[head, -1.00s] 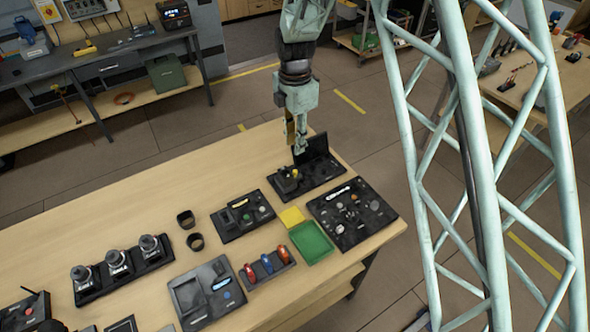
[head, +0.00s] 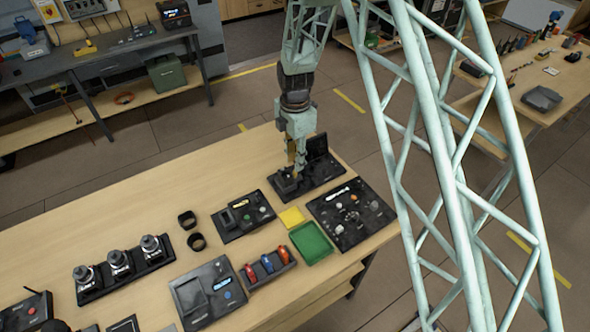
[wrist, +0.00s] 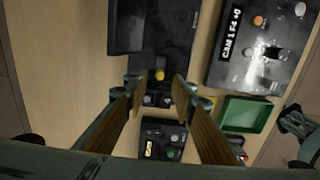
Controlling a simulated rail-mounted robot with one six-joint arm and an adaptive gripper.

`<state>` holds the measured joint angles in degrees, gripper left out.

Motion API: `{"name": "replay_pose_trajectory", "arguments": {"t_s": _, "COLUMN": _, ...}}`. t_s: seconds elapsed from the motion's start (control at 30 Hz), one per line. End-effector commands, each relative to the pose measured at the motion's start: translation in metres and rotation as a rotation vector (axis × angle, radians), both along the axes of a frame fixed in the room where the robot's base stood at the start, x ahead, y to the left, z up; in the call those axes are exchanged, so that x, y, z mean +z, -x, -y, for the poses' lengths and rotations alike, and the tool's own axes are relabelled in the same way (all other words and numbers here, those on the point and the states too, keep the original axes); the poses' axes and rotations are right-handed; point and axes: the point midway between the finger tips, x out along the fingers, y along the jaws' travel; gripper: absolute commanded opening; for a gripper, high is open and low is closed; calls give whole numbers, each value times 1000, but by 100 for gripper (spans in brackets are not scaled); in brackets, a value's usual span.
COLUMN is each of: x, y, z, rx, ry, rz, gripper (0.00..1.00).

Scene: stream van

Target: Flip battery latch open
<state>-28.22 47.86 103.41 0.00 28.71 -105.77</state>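A black device (head: 318,181) with a raised black panel (head: 318,146) stands at the far right end of the bench. A small dark block sits on its left part. In the wrist view the device (wrist: 172,40) has a yellow piece (wrist: 160,74) with dark parts around it. I cannot tell for sure which part is the battery latch. My gripper (head: 294,172) points down over the left part of this device. In the wrist view its two fingers (wrist: 158,88) are spread apart, with the yellow piece seen between their tips. I cannot tell whether they touch anything.
A black panel with knobs (head: 349,213) lies close to the right. A yellow pad (head: 291,216) and a green tray (head: 311,243) lie in front. Another black control box (head: 243,216) is at the left. The bench's back left is bare.

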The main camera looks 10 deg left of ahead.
Motion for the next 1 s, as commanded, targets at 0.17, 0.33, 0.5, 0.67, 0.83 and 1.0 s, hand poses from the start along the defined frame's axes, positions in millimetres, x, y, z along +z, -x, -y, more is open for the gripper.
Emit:
{"name": "replay_pose_trajectory", "arguments": {"t_s": 0.17, "x": -18, "y": 1, "z": 0, "rx": 0, "ry": 1, "rz": -2, "gripper": 24}}
{"name": "replay_pose_trajectory", "arguments": {"t_s": 0.33, "x": -34, "y": 1, "z": 0, "rx": 0, "ry": 1, "rz": -2, "gripper": 24}}
{"name": "replay_pose_trajectory", "arguments": {"t_s": 0.5, "x": -46, "y": 0, "z": 0, "rx": 0, "ry": 1, "rz": -1, "gripper": 24}}
{"name": "replay_pose_trajectory", "arguments": {"t_s": 0.67, "x": -53, "y": 0, "z": 0, "rx": 0, "ry": 1, "rz": -1, "gripper": 24}}
{"name": "replay_pose_trajectory", "arguments": {"t_s": 0.83, "x": -55, "y": 0, "z": 0, "rx": 0, "ry": 0, "rz": 0, "gripper": 24}}
{"name": "replay_pose_trajectory", "arguments": {"t_s": 1.0, "x": -55, "y": 0, "z": 0, "rx": 0, "ry": 0, "rz": 0, "gripper": 24}}
